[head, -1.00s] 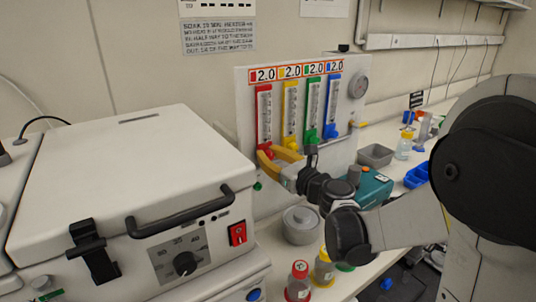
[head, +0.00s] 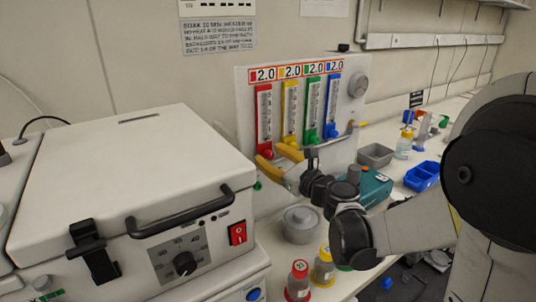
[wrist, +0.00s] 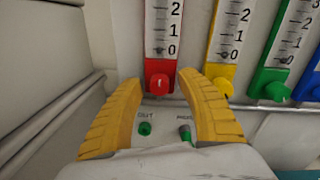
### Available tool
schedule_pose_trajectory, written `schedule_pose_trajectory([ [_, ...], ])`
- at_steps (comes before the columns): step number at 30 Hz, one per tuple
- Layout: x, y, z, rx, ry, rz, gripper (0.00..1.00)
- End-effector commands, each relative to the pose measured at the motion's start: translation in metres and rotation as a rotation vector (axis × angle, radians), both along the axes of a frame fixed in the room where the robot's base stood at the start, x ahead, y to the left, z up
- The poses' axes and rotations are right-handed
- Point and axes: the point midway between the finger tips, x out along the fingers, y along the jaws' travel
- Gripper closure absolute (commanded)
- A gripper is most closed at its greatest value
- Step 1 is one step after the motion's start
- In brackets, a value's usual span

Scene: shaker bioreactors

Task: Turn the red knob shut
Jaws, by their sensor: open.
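The red knob (wrist: 159,84) is at the foot of the red flow-meter strip (wrist: 161,30). In the head view the knob (head: 265,149) shows between my two yellow fingertips. My gripper (head: 267,153) is open in front of the panel. In the wrist view one finger of my gripper (wrist: 160,82) is on each side of the knob, with a gap on both sides. The yellow knob (wrist: 222,87) is just right of the right fingertip. Whether the fingertips reach as deep as the knob is hard to tell.
A green knob (wrist: 277,91) is further right on the panel. A large white shaker (head: 130,190) with a black handle stands left of my gripper. A grey lidded pot (head: 301,225) and bottles with red (head: 299,270) and yellow caps stand below.

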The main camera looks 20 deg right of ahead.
Motion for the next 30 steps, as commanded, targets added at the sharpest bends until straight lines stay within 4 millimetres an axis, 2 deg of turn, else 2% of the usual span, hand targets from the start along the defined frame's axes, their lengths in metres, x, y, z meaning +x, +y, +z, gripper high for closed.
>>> schedule_pose_trajectory([
  [9, -0.066, -0.025, 0.001, 0.0, 0.0, -0.004, 0.55],
  [15, -0.094, -0.035, 0.001, 0.0, 0.0, -0.002, 0.55],
  [20, -0.101, -0.037, 0.001, 0.0, 0.0, -0.001, 0.55],
  [30, -0.101, -0.037, 0.001, 0.0, 0.0, 0.0, 0.55],
])
